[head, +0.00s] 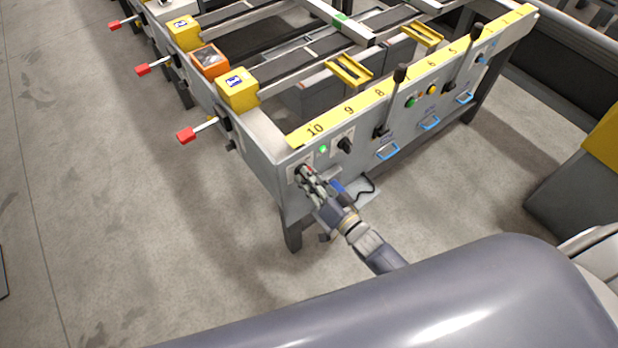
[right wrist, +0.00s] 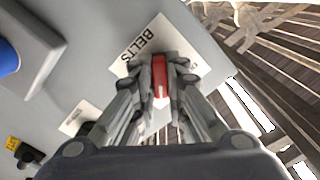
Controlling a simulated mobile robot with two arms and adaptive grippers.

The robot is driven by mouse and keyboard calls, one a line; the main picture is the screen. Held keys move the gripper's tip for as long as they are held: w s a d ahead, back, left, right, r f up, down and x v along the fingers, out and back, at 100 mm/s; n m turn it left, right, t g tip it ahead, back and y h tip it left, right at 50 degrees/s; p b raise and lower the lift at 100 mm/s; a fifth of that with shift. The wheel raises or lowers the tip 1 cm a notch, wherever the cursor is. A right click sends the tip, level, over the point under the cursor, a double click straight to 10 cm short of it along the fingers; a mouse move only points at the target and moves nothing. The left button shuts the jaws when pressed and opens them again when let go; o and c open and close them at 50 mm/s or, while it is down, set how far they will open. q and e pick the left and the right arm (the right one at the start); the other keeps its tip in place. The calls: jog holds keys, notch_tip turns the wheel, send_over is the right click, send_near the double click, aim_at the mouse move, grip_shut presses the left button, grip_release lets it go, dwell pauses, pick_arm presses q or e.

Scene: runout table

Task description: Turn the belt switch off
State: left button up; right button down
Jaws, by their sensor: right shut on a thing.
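The belt switch (right wrist: 159,77) is a red handle with a white mark, on a white plate lettered BELTS (right wrist: 143,50) on the grey front panel. My right gripper (right wrist: 161,88) is shut on the red handle, one finger on each side, in the right wrist view. In the head view, my right gripper (head: 306,176) reaches the lower left end of the runout table's front panel, and its fingers hide most of the switch. My left gripper is not in view.
A black knob (head: 344,145) and a lit green lamp (head: 323,149) sit just above the switch. Black levers (head: 400,73) and blue handles (head: 388,151) line the panel to the right. Red-tipped levers (head: 185,135) stick out on the left side. The floor (head: 130,200) at left is clear.

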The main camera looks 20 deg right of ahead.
jog(key=shift+d+n+b, duration=0.1)
jog(key=shift+n+b, duration=0.75)
jog(key=shift+n, duration=7.65)
jog(key=c, duration=1.6)
grip_release()
jog(key=v, duration=1.2)
